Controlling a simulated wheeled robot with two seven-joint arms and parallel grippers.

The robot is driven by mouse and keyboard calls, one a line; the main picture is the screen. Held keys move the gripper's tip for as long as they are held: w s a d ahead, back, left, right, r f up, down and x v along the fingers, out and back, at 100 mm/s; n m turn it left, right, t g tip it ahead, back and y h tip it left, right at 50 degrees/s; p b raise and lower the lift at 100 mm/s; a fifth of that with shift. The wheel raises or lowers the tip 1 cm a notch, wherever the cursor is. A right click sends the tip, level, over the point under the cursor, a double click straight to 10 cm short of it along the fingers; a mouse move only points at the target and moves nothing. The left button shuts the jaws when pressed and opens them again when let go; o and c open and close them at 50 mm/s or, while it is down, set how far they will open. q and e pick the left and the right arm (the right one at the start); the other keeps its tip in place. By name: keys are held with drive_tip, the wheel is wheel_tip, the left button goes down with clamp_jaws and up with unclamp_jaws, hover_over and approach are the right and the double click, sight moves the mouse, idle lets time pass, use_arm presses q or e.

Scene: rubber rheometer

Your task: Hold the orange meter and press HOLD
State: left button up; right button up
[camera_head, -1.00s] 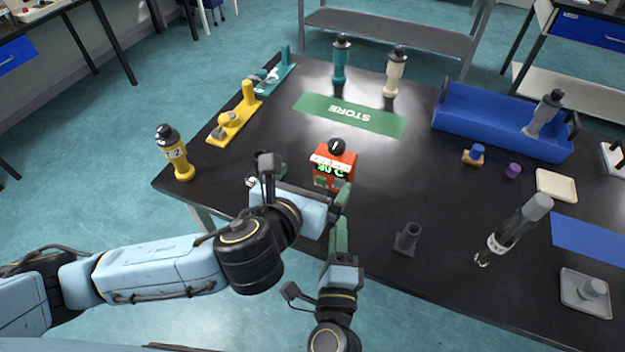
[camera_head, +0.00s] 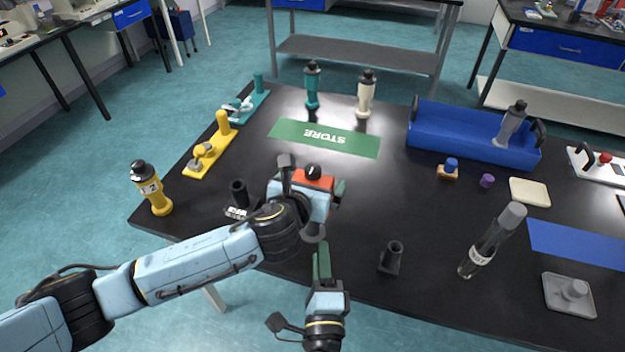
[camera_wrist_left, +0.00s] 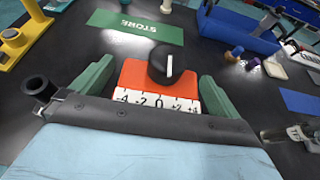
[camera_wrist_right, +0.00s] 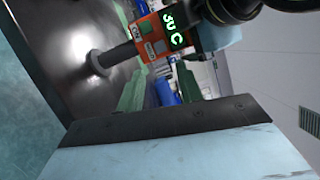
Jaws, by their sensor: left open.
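The orange meter (camera_head: 322,183) stands near the front middle of the black table, largely covered by my left gripper (camera_head: 315,190) in the head view. In the left wrist view its orange top (camera_wrist_left: 142,74), black knob and white scale lie between my open left fingers (camera_wrist_left: 155,85), with gaps at both sides. My right gripper (camera_wrist_right: 160,78) points at the meter's front, fingers apart and empty.
A dark holder (camera_head: 238,193) stands left of the meter, another (camera_head: 391,257) to its right. A clear bottle (camera_head: 480,252) stands farther right. A green STORE mat (camera_head: 345,141) lies behind, with a blue bin (camera_head: 450,128) at back right. A yellow bottle (camera_head: 152,190) stands far left.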

use_arm(q)
drive_tip(key=shift+w, duration=0.15)
drive_tip(key=shift+f, duration=0.1)
drive_tip(key=c, duration=1.1)
use_arm(e)
drive_tip(key=shift+c, duration=0.2)
use_arm(q)
drive_tip(key=shift+c, duration=0.2)
use_arm(e)
clamp_jaws()
idle(0.4)
drive_tip(key=shift+r, duration=0.1)
